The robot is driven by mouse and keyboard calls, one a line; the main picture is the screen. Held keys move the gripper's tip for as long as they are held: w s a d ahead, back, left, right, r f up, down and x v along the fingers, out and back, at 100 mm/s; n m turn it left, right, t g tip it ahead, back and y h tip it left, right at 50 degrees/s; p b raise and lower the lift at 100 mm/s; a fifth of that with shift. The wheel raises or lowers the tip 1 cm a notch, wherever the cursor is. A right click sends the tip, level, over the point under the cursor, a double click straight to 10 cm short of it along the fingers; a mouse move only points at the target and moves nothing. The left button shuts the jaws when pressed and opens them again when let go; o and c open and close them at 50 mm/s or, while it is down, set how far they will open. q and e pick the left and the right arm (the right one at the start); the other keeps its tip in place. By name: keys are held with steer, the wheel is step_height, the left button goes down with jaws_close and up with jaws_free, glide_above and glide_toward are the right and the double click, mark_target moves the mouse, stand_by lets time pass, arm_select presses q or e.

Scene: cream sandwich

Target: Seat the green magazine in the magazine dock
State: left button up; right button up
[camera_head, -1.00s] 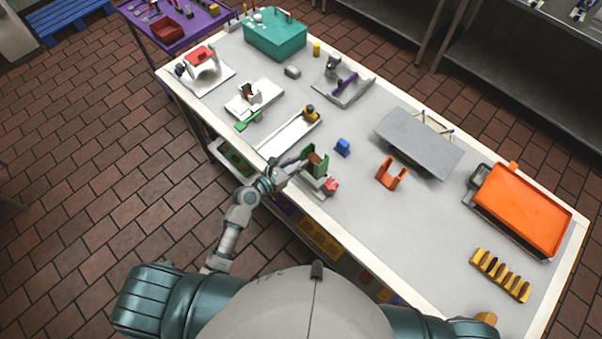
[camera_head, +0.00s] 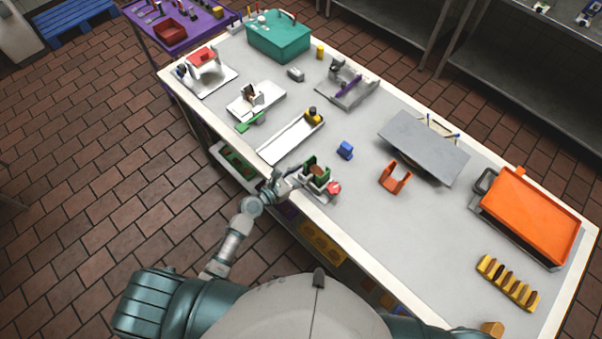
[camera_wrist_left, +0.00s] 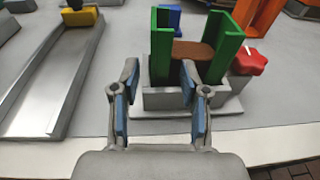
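The green magazine (camera_head: 326,166) stands upright at the table's near edge, with brown wafers between its walls. In the left wrist view the magazine (camera_wrist_left: 232,36) has its lower end at the light grey magazine dock (camera_wrist_left: 165,100); how deep it sits is hidden. The dock (camera_head: 331,197) has a red knob (camera_wrist_left: 249,61) on its right. My left gripper (camera_head: 298,179) is just on the near left side of the magazine. My right gripper is out of view.
A grey channel with a yellow block (camera_head: 313,116) lies left of the dock. A blue block (camera_head: 345,150) and an orange bracket (camera_head: 395,177) stand beyond it. A raised grey plate (camera_head: 424,147) and an orange tray (camera_head: 527,215) are farther right.

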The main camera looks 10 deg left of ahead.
arm_select(q)
steer(key=v, duration=1.2)
steer(key=s+a+f+m+g+y, duration=0.1)
steer(key=s+a+f+m+y, duration=0.15)
steer(key=f, duration=0.75)
steer(key=s+a+f+m+g+y, duration=0.2)
steer(key=f+m, duration=0.2)
steer(key=f, duration=0.5)
steer(key=s+a+f+m+g+y, duration=0.15)
steer(key=f+m, duration=0.25)
steer(key=f, duration=0.6)
steer(key=s+f+m+g+y, duration=0.1)
steer(key=s+f+m+g, duration=0.1)
steer(key=s+f+m, duration=0.5)
steer(key=s+f+m+g+y, duration=0.1)
steer(key=s+f+m, duration=0.5)
steer(key=s, duration=0.7)
steer(key=s+a+f+m+g+y, duration=0.1)
steer(key=s+f+m+g, duration=0.3)
steer(key=s+f+m, duration=0.3)
steer(key=s+f, duration=0.1)
steer(key=s, duration=0.2)
steer(key=shift+s+m+y+b, duration=0.35)
steer(key=shift+s+y+b, duration=0.05)
steer(key=shift+o, duration=0.3)
